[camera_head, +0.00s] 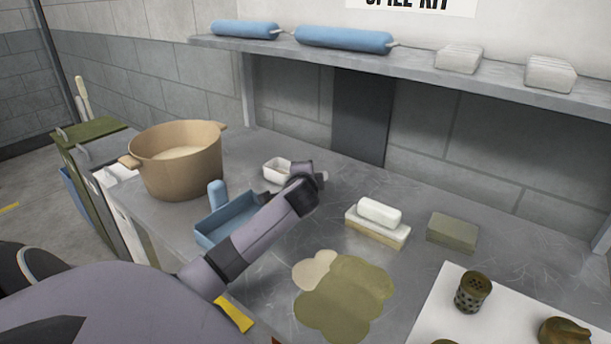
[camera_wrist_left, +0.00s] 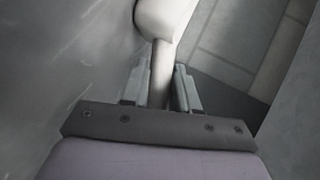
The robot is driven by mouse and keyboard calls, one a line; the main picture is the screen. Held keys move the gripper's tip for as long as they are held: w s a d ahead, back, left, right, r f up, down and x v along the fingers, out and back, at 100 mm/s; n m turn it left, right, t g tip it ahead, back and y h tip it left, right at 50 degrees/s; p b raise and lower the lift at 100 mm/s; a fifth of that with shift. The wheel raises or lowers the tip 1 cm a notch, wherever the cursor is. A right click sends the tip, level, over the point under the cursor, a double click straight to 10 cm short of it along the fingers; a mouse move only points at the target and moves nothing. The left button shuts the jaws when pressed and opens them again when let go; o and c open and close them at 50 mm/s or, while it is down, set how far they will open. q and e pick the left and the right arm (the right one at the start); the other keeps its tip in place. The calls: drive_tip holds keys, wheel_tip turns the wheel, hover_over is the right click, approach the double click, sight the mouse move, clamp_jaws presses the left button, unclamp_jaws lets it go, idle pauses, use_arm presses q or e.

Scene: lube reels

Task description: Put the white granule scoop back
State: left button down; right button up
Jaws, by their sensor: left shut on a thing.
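The white granule scoop (camera_head: 276,171) is at the middle of the workbench, to the right of the tan tub (camera_head: 200,168), which holds pale granules. My left gripper (camera_head: 318,179) reaches over the bench from the lower left, and its fingers are largely hidden by its own wrist. In the left wrist view the left gripper (camera_wrist_left: 161,92) is shut on the scoop's handle (camera_wrist_left: 162,68), with the white scoop bowl (camera_wrist_left: 163,17) beyond the fingertips. I cannot tell whether the scoop touches the bench. My right gripper is not in view.
A blue dustpan (camera_head: 205,236) lies under my left forearm. An olive puddle (camera_head: 350,300) with a pale patch spreads in front. A white-topped block (camera_head: 378,213), a green pad (camera_head: 452,231) and a white mat (camera_head: 428,318) are to the right. A shelf (camera_head: 420,70) overhangs the back.

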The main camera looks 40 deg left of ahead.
use_arm(q)
drive_tip(key=shift+r, duration=0.1)
drive_tip(key=c, duration=0.9)
unclamp_jaws()
drive_tip(key=shift+o, duration=0.2)
drive_tip(key=v, duration=1.2)
drive_tip(key=shift+p, duration=0.3)
